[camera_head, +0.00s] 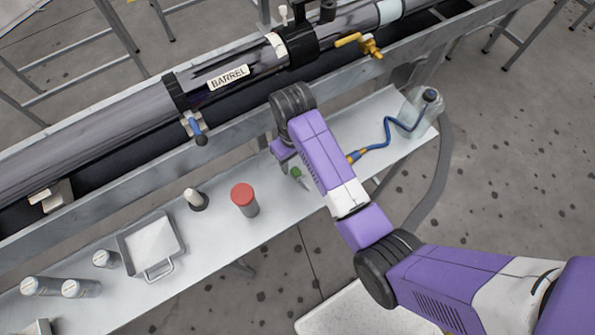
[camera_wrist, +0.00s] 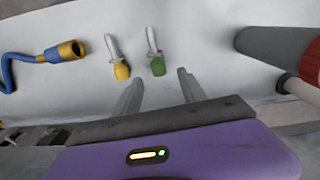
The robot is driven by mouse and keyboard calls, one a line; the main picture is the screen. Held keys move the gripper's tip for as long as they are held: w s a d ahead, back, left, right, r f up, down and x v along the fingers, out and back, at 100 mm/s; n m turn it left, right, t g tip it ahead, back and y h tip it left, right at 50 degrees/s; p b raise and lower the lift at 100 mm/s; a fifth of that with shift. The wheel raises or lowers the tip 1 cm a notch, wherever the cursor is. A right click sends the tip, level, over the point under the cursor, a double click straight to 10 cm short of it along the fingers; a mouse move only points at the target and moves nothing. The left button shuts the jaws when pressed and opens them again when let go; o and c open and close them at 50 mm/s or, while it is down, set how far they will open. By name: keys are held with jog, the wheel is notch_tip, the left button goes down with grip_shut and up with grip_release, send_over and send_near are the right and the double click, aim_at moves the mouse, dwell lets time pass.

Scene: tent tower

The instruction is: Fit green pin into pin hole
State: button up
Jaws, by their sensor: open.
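The green pin (camera_wrist: 157,64) has a green handle end and a grey shaft. It lies on the metal shelf with the green end toward my gripper. My gripper (camera_wrist: 160,78) is open and empty, its two fingers pointing at the shelf, with the green pin just beyond and between the tips in the wrist view. The green end also shows in the head view (camera_head: 296,173) beside my arm. A similar yellow pin (camera_wrist: 121,70) lies to its left in the wrist view. I cannot make out the pin hole; the large tube labelled BARREL (camera_head: 229,78) runs across the head view.
On the shelf (camera_head: 262,237) stand a red-topped cylinder (camera_head: 243,197), a dark-based white piece (camera_head: 195,199) and a tray (camera_head: 152,243). A blue hose (camera_head: 388,134) with a brass end (camera_wrist: 70,50) lies beside the pins. Brass valve (camera_head: 370,47) and blue-handled clamp (camera_head: 196,129) sit along the tube.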

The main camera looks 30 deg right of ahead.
aim_at(296, 170)
jog(key=f, duration=0.5)
jog(key=shift+s+d, duration=0.1)
jog(key=shift+s, duration=0.15)
grip_shut()
